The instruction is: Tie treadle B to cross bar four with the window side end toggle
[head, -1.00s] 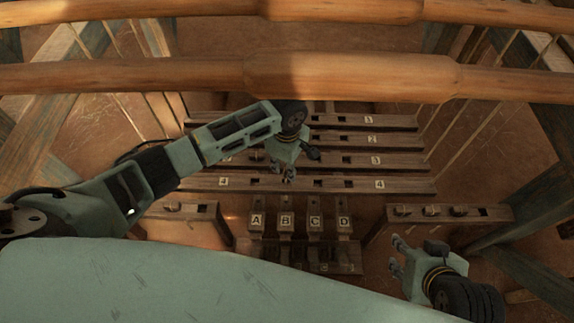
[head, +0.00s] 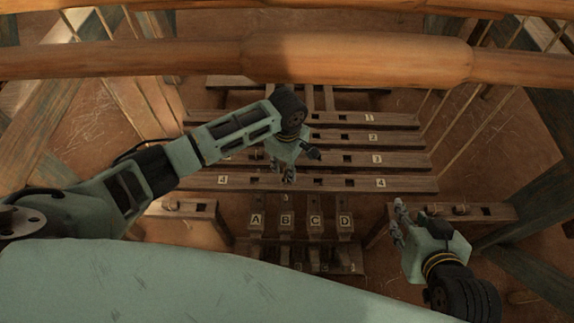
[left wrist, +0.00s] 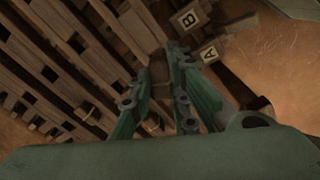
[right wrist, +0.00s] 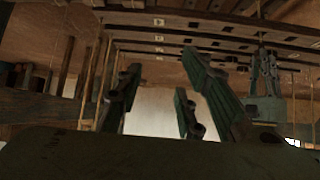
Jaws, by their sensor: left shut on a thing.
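Treadle B (head: 286,221) stands second from the left in the lettered row A to D; its label also shows in the left wrist view (left wrist: 188,19). Cross bar four (head: 335,182) is the nearest of the numbered bars and has square slots. My left gripper (head: 289,177) is over the slotted middle of cross bar four, in line with treadle B. It is shut on a small brown toggle (left wrist: 154,124), which is dim and mostly hidden between the fingers. My right gripper (head: 398,222) is open and empty beside the right-hand rail, right of treadle D.
The right rail (head: 503,213) and left rail (head: 155,209) flank the treadles and carry small pegs. Cross bars three (head: 400,160) and two (head: 400,138) lie beyond bar four. A thick wooden beam (head: 350,58) spans the top. Thin cords slope down at both sides.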

